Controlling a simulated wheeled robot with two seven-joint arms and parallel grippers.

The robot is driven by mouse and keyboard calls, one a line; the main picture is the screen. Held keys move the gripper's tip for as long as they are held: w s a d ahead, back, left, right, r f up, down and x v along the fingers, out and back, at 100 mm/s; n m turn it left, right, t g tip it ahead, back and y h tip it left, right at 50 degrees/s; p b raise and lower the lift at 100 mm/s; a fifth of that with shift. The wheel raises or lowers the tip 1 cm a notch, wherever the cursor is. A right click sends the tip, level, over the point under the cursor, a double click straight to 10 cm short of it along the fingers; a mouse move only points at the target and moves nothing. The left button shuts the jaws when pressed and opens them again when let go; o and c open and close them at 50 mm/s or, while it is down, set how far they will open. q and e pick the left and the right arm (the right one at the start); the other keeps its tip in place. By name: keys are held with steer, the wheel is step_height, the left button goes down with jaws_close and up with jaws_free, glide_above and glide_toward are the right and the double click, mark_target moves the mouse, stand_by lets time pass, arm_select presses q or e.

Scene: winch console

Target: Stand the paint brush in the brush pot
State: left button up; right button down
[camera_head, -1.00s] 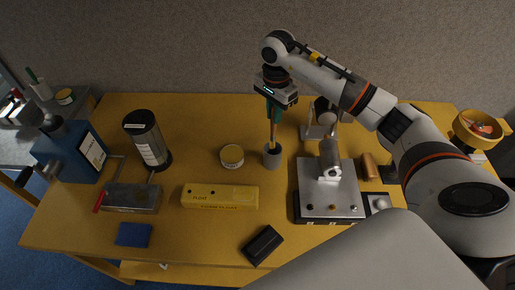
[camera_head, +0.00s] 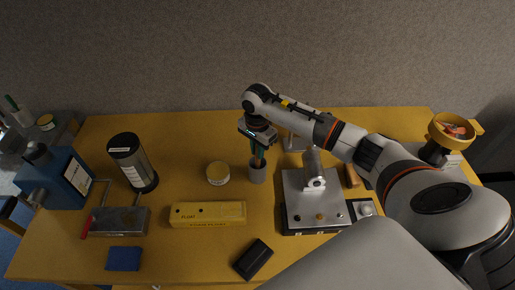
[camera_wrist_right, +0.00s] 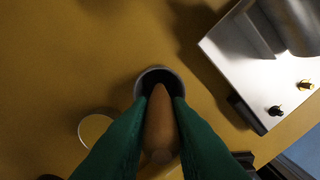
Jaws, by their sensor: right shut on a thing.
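The brush pot (camera_head: 258,174) is a small grey cup standing upright mid-table. My right gripper (camera_head: 258,160), with green fingers, points down directly above it, fingertips close to the rim. It is shut on the tan paint brush (camera_wrist_right: 159,122), which hangs between the fingers. In the wrist view the brush's far end lies over the dark mouth of the pot, whose rim (camera_wrist_right: 150,72) shows around it. In the head view the brush's lower part appears to go down into the pot; its end is hidden. My left gripper is not in view.
Left of the pot stand a round yellow tin (camera_head: 218,174) and a long yellow box (camera_head: 208,214). A metal console (camera_head: 314,212) is close on the right. A black box (camera_head: 254,260) lies in front; a dark cylinder (camera_head: 133,162) and blue machine (camera_head: 62,180) stand left.

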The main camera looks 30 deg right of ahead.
steer(key=c, duration=1.3)
jaws_free()
steer(key=shift+c, duration=0.2)
steer(key=shift+r+p, duration=0.25)
steer(key=shift+p, duration=0.15)
steer(key=shift+r+b, duration=0.3)
steer(key=shift+r, duration=0.05)
step_height(320, 180, up, 11)
steer(key=b, duration=0.2)
steer(key=shift+b, duration=0.35)
